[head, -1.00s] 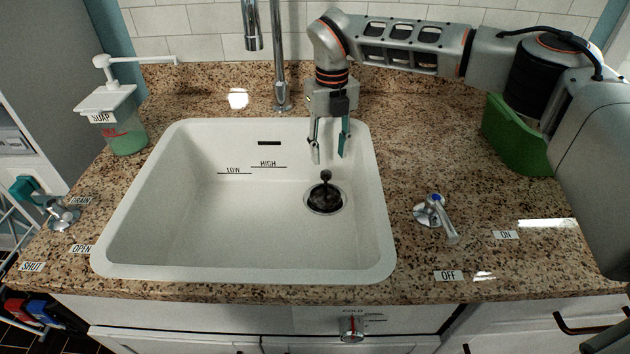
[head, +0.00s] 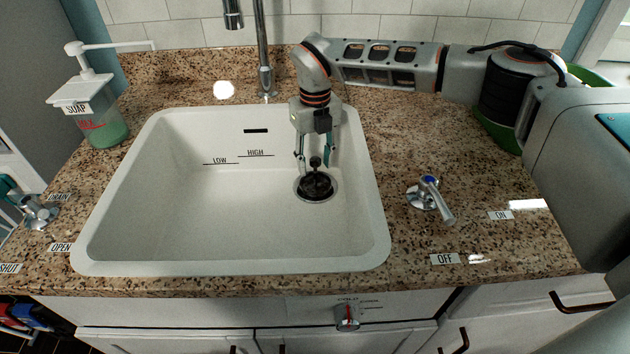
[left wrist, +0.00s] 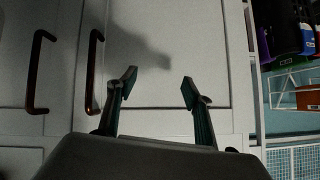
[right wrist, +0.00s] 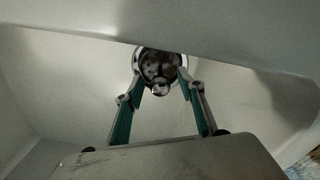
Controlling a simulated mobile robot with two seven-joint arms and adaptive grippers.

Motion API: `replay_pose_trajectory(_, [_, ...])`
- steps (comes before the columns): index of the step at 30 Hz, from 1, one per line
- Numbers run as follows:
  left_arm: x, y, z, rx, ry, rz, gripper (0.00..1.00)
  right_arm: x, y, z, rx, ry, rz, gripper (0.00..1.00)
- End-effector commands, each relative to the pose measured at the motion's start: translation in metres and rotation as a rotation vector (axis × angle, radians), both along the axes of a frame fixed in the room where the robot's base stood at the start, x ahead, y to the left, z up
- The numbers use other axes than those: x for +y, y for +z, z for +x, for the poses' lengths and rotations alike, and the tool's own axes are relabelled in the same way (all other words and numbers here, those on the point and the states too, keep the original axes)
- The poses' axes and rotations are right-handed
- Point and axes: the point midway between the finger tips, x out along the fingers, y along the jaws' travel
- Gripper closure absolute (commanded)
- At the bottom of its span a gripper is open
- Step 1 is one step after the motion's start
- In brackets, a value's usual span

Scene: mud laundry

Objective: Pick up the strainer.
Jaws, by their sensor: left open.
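The strainer (head: 315,187) is a dark disc with an upright knob, seated in the drain at the right of the white sink basin (head: 190,235). It also shows in the right wrist view (right wrist: 158,66), beyond the fingertips. My right gripper (head: 314,160) points down into the basin, open, with the strainer's knob between its fingertips in the head view. I cannot tell whether either finger touches it. The right wrist view shows the right gripper's fingers (right wrist: 162,78) apart, with nothing clamped. My left gripper (left wrist: 158,82) is open and empty in front of white cabinet doors.
The faucet (head: 264,55) stands behind the sink. A soap dispenser (head: 90,110) is at the back left, and a green object (head: 497,132) sits behind my right arm. A lever handle (head: 432,197) is right of the sink. The basin's left side is clear.

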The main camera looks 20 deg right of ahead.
Motion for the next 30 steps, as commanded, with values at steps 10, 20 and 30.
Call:
replay_pose_trajectory(10, [0.001,0.000,0.000,0.000,0.000,0.001,0.49,0.000,0.001,0.000,0.000,0.000,0.000,1.00])
replay_pose_trajectory(20, [0.001,0.002,0.001,-0.003,0.000,0.002,0.49,0.000,0.007,0.000,-0.001,-0.001,0.000,1.00])
replay_pose_trajectory(30, [0.001,0.010,0.004,-0.010,0.002,-0.001,0.49,0.000,0.062,0.001,-0.007,-0.001,0.000,1.00])
